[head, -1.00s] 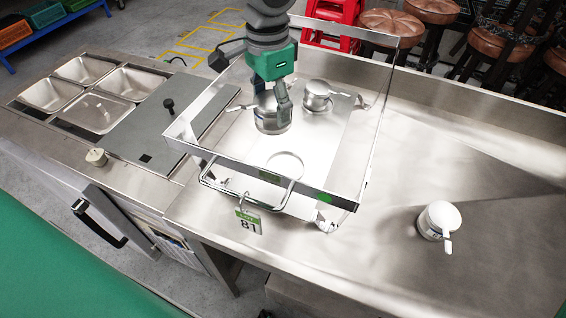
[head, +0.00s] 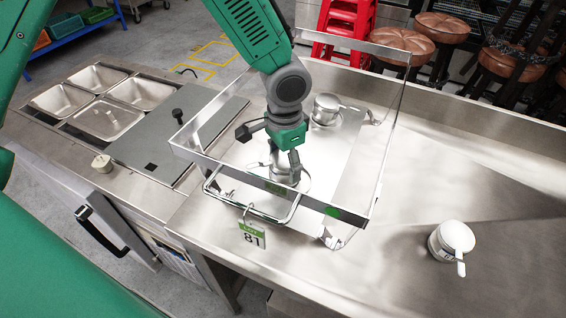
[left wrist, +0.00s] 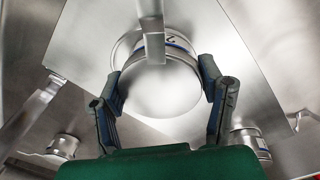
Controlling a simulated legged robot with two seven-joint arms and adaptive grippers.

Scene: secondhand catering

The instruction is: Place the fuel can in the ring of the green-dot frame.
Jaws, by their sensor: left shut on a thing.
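My left gripper (head: 283,160) is shut on a round metal fuel can (head: 287,177), inside the clear-walled frame near its front wall. In the left wrist view the can (left wrist: 160,88) sits between the two fingers (left wrist: 165,95), its flat handle pointing up the picture. The frame's front rim (head: 250,179) bears a green dot (head: 333,212) at its right corner. A thin ring (head: 306,188) shows at the can's base, partly hidden by gripper and can. I cannot tell whether the can rests fully down inside it. My right gripper is not in view.
A second can (head: 326,108) stands at the frame's back. A third can (head: 452,240) stands on the bare steel counter (head: 440,170) at right. A tag numbered 81 (head: 252,234) hangs at the frame's front. Metal pans (head: 105,118) lie at left.

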